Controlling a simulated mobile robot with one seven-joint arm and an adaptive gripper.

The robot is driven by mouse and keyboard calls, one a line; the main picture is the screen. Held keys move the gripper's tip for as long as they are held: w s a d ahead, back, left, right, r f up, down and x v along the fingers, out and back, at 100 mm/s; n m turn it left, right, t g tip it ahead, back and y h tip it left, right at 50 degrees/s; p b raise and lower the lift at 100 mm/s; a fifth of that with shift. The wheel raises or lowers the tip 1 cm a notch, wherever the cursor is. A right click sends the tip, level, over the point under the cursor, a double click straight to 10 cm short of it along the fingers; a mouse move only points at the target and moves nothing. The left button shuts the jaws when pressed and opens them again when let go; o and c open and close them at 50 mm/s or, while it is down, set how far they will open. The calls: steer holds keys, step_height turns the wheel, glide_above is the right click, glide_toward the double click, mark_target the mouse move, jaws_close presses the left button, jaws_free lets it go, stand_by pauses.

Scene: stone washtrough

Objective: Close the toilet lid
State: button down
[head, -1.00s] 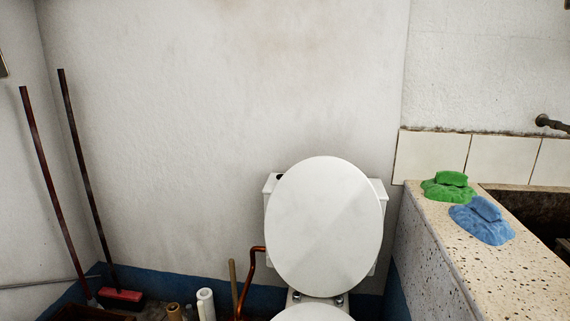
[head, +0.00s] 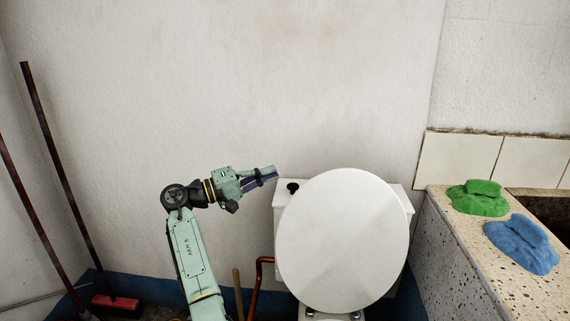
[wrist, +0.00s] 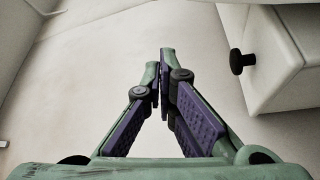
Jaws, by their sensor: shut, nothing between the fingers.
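The white toilet lid (head: 343,240) stands upright in the head view, leaning in front of the white cistern (head: 288,235). The bowl below it is mostly out of the picture. My gripper (head: 274,172) is up at the left of the lid, level with its top edge and near the cistern's top left corner. Its fingers are shut and empty, and point to the right. In the wrist view my gripper (wrist: 164,55) shows its fingertips together, with the cistern (wrist: 285,75) and its black knob (wrist: 240,61) at the right. The lid's edge may show at the top right there.
A speckled stone washtrough (head: 462,270) stands right of the toilet, with a green cloth (head: 478,198) and a blue cloth (head: 522,243) on it. A copper pipe (head: 256,285) rises left of the toilet. Two long-handled brooms lean at the far left. The wall is close behind.

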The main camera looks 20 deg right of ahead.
steer(key=s+d+p, duration=0.3)
steer(key=d+p, duration=0.1)
steer(key=d, duration=0.4)
steer(key=shift+s+d+r+p, duration=0.2)
steer(key=shift+s+d+p, duration=0.1)
steer(key=shift+s+d, duration=0.1)
